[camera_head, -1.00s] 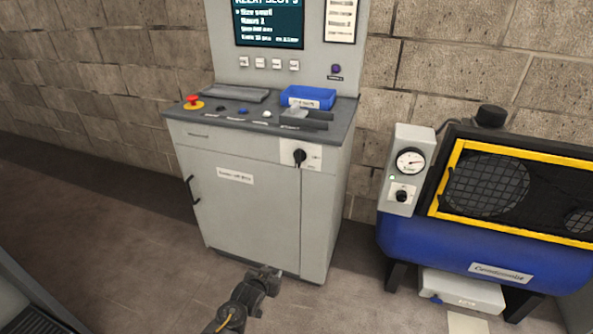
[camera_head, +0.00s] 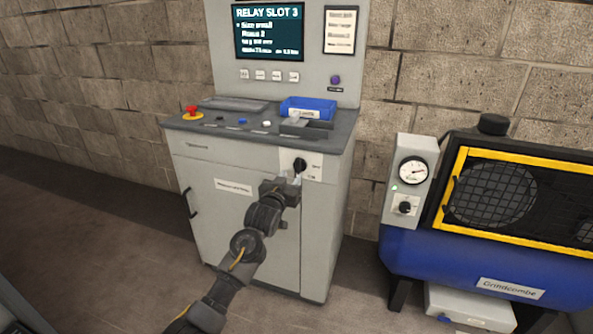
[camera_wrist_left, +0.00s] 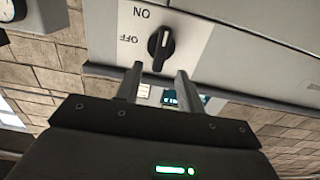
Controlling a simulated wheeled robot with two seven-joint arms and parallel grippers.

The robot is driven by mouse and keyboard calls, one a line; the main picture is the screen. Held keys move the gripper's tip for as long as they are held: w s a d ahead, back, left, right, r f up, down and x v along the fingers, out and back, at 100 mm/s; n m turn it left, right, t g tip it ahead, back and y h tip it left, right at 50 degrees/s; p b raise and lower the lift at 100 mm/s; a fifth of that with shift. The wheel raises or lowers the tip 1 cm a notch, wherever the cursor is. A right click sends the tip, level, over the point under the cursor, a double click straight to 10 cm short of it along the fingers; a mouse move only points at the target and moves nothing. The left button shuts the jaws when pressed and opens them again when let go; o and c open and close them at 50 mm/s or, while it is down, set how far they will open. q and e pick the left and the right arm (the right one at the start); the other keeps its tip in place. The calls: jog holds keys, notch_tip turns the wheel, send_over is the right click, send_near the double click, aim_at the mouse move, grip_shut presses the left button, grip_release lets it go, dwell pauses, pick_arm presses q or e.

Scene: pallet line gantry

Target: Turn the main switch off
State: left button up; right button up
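The main switch is a black rotary knob (camera_head: 299,165) on a white plate at the top right of the grey cabinet's front. In the left wrist view the knob (camera_wrist_left: 161,43) stands beyond my fingertips, with its handle near upright and a white mark on it. Upside-down ON and OFF labels (camera_wrist_left: 128,40) are to its left, ON being the higher in that picture. My left gripper (camera_head: 287,183) is just below and in front of the knob. My right gripper is out of view.
The grey cabinet (camera_head: 235,225) carries a red emergency button (camera_head: 192,111), a blue tray (camera_head: 307,106) and a screen (camera_head: 269,31). A blue compressor (camera_head: 440,262) with a gauge box and its own black knob (camera_head: 404,207) stands at right. Floor is clear between them.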

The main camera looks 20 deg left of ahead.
aim_at(297, 168)
pick_arm(q)
jog(key=shift+w+d, duration=0.15)
jog(key=shift+w, duration=2.9)
grip_shut()
